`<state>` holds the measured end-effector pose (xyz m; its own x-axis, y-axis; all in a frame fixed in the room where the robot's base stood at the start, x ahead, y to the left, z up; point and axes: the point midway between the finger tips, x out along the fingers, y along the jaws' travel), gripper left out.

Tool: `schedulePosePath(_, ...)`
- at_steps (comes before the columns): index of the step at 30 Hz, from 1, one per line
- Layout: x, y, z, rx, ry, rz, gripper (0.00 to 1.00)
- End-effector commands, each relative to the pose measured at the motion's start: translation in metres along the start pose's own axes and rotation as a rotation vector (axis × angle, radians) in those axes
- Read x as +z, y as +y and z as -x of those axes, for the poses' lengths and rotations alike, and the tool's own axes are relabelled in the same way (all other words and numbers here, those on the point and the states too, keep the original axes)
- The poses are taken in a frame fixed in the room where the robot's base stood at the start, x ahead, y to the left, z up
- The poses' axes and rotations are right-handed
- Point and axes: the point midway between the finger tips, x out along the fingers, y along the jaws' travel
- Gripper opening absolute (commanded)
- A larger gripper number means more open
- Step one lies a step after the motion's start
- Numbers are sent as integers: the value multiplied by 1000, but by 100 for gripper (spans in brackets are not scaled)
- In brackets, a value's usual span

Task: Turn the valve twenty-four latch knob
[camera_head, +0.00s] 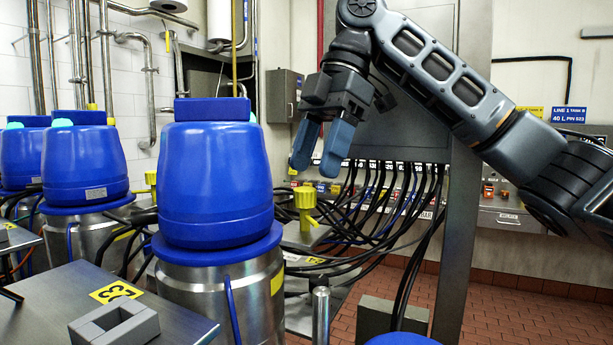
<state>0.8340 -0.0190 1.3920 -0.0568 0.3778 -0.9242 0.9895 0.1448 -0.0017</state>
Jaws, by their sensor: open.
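A yellow knob (306,203) stands upright on a grey metal plate (304,236) right of the large blue valve head (214,180). No readable 24 shows, so I cannot tell for sure that this is the valve twenty-four latch knob. A small yellow label (313,260) near its plate is too small to read. My gripper (316,166) is open and empty, its two blue fingers pointing down. In the picture its fingertips are just above the yellow knob and apart from it; how far apart in depth I cannot tell.
A plate labelled 23 (116,291) with a grey square block (114,325) lies at the front left. More blue valve heads (84,160) stand at the left. Another yellow knob (151,180) is behind. Black cables (408,225) hang from a grey cabinet (400,135) behind my gripper.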

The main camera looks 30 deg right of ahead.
Motion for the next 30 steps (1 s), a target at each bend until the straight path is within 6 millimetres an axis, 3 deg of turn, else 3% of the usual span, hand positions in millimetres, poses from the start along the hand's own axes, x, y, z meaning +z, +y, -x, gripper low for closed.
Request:
schedulePosePath(8,-1,0,-32,0,2,0,59)
schedulePosePath(19,0,0,-37,1,1,0,59)
schedulePosePath(30,0,0,-36,1,1,0,23)
